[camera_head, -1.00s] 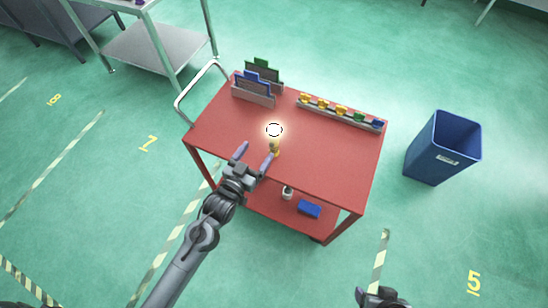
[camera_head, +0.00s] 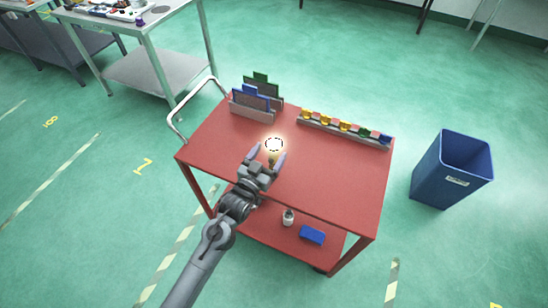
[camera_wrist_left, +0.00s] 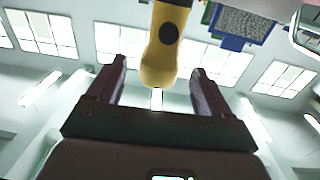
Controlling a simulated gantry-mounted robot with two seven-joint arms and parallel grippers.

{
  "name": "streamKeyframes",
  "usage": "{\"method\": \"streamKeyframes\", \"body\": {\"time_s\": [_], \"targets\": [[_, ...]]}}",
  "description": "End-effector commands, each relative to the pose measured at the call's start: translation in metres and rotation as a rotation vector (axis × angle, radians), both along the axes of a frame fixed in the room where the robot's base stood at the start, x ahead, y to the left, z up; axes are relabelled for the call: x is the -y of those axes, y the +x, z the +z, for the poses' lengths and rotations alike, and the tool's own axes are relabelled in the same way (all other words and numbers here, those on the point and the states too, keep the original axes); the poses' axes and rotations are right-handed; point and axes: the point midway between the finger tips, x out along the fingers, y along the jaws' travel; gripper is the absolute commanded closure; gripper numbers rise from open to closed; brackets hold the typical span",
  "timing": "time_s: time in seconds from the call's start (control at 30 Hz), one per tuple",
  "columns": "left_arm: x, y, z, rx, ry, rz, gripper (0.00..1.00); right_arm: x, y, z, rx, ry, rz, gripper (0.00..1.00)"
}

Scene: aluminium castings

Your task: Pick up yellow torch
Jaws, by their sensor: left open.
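The yellow torch (camera_head: 272,159) is on the red trolley top, near its front left part. A bright glowing ring shows at its upper end in the head view. My left gripper (camera_head: 266,156) is open, with its fingertips on either side of the torch. In the left wrist view the torch (camera_wrist_left: 165,45) reaches down from the top edge, and its rounded end lies between the open fingers (camera_wrist_left: 158,78). Gaps show between it and both fingers. Its other end is cut off there. My right gripper is not in view.
The red trolley (camera_head: 325,180) has a rack with blue and green panels (camera_head: 262,90) at back left and a row of coloured pieces (camera_head: 344,127) at back right. A blue box (camera_head: 312,234) lies on its lower shelf. A blue bin (camera_head: 452,170) stands right.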

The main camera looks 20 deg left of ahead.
Motion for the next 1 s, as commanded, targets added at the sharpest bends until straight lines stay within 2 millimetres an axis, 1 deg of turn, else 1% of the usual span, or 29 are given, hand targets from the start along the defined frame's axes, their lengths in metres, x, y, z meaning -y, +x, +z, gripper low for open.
{"method": "streamKeyframes", "body": {"time_s": [0.13,0.3,0.43,0.57,0.77,0.87,1.0], "targets": [[0.001,0.011,0.000,0.001,0.000,0.000,0.20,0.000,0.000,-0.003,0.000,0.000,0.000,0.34],[0.004,0.033,-0.001,0.001,0.000,0.000,0.20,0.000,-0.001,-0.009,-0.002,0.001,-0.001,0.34],[0.005,0.046,-0.001,0.000,0.000,0.000,0.20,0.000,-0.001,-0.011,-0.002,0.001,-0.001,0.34],[0.006,0.051,0.000,0.000,0.000,0.000,0.20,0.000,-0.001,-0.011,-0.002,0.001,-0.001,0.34],[0.006,0.052,0.000,-0.001,0.000,0.000,0.20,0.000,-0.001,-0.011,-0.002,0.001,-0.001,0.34],[0.006,0.051,0.000,-0.001,0.000,0.000,0.34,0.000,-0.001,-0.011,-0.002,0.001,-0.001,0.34],[0.006,0.051,0.000,-0.001,0.000,0.000,0.56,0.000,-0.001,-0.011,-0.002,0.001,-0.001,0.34]]}}
